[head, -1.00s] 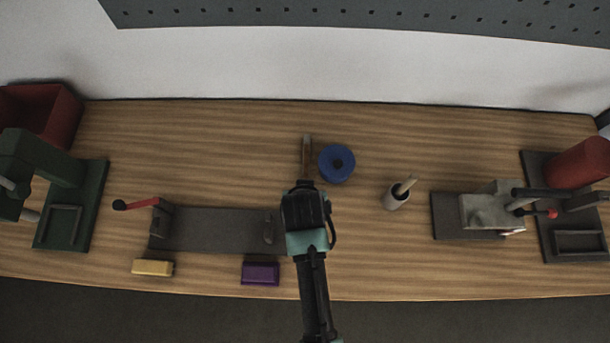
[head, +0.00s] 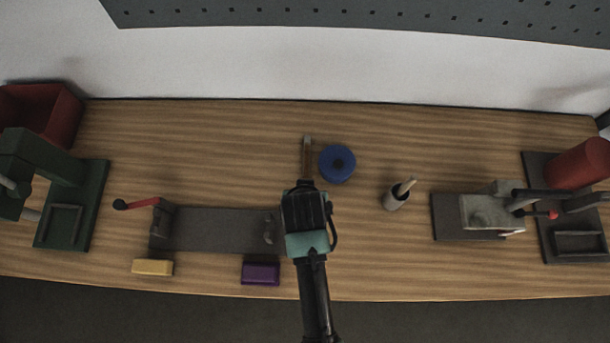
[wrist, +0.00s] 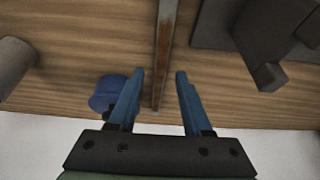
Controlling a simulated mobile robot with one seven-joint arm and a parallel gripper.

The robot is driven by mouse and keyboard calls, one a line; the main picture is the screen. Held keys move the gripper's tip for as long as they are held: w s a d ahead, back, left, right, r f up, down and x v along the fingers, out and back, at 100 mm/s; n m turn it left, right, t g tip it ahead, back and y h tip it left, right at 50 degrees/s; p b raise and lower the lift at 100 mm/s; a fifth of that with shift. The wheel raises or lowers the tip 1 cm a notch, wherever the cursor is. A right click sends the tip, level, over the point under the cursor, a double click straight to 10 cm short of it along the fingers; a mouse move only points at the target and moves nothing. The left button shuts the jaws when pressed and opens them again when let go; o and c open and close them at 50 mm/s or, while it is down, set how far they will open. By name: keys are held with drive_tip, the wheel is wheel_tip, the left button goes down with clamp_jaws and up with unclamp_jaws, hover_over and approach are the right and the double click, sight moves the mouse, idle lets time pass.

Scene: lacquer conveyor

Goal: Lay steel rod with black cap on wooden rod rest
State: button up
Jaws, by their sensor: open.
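A narrow bar (head: 307,155) lies on the bench just beyond my gripper (head: 306,185) in the head view, brown with a greyish far end. In the wrist view the bar (wrist: 164,50) shows rusty brown and grey and runs lengthwise between the two blue fingers of my gripper (wrist: 159,72). The fingers are open, with a gap on both sides of the bar. I cannot tell whether this bar is the steel rod, the wooden rest, or one lying on the other. No black cap shows; my gripper hides the bar's near end in the head view.
A blue disc (head: 337,163) sits close to the right of the bar. A grey pot (head: 396,197) with a stick stands further right. A dark plate (head: 215,228) with a red lever lies to the left, near yellow (head: 153,267) and purple (head: 261,273) blocks. The back bench is mostly clear.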

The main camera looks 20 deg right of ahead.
drive_tip(key=v, duration=1.1)
drive_tip(key=w+r+n+t, duration=0.1)
drive_tip(key=w+r+t, duration=0.6)
drive_tip(key=w+r, duration=0.85)
wheel_tip(320, 180, up, 18)
drive_tip(key=w+a+n+t, duration=0.1)
drive_tip(key=w+a+t, duration=0.1)
drive_tip(key=t, duration=0.4)
drive_tip(key=s+a+r+t, duration=0.1)
drive_tip(key=s+r+t, duration=0.2)
drive_tip(key=r, duration=0.6)
drive_tip(key=s+a+r+n+t+y, duration=0.1)
drive_tip(key=s+r+t, duration=0.2)
drive_tip(key=r, duration=0.7)
drive_tip(key=s+a+r+t, duration=0.1)
drive_tip(key=s+r+t, duration=0.3)
drive_tip(key=r, duration=0.5)
drive_tip(key=shift+a+r+n, duration=0.3)
drive_tip(key=shift+o, duration=0.8)
drive_tip(key=shift+w+f, duration=0.1)
drive_tip(key=shift+w, duration=0.05)
